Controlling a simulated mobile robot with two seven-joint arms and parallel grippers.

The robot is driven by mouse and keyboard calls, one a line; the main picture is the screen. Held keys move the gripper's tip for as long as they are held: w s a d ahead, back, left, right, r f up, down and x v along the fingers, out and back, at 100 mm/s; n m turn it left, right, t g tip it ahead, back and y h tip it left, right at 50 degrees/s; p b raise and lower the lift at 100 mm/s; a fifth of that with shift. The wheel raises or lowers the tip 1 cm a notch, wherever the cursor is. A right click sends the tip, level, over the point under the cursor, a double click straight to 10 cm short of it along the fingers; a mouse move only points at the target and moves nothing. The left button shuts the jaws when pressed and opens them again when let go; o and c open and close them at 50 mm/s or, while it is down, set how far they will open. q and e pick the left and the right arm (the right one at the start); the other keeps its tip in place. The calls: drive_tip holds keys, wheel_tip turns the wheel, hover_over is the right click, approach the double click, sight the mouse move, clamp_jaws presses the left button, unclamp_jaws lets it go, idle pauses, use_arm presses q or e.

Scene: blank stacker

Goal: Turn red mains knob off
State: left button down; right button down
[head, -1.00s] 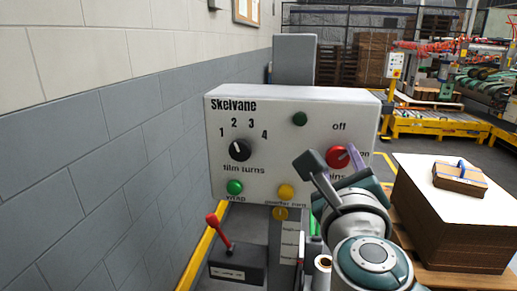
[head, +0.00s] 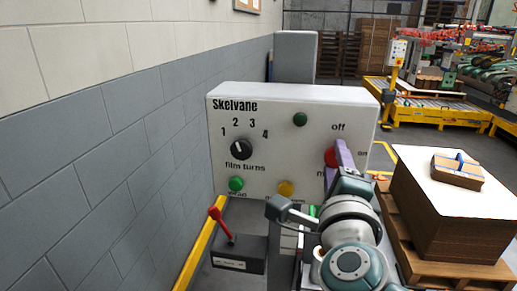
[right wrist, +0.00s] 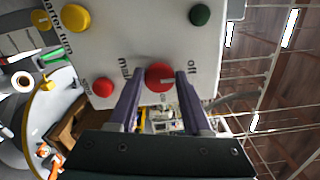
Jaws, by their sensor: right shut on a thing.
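The red mains knob (head: 330,156) sits at the right of the white Skelvane panel (head: 290,135), below the word "off" and left of "on". In the head view my right gripper (head: 340,158) covers part of it. In the right wrist view the purple fingers of this gripper (right wrist: 158,84) stand on either side of the red knob (right wrist: 158,74) and are shut on it. The knob's pale mark points roughly toward "off" in that view. My left gripper is not in view.
The panel also carries a black film-turns dial (head: 240,149), a dark green lamp (head: 300,119), a green button (head: 236,184) and a yellow button (head: 286,188). A red-handled lever (head: 220,225) stands below. A carton stack (head: 440,215) is at right, a block wall (head: 120,150) at left.

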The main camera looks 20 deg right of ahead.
idle(0.4)
drive_tip(key=shift+c, duration=1.7)
unclamp_jaws()
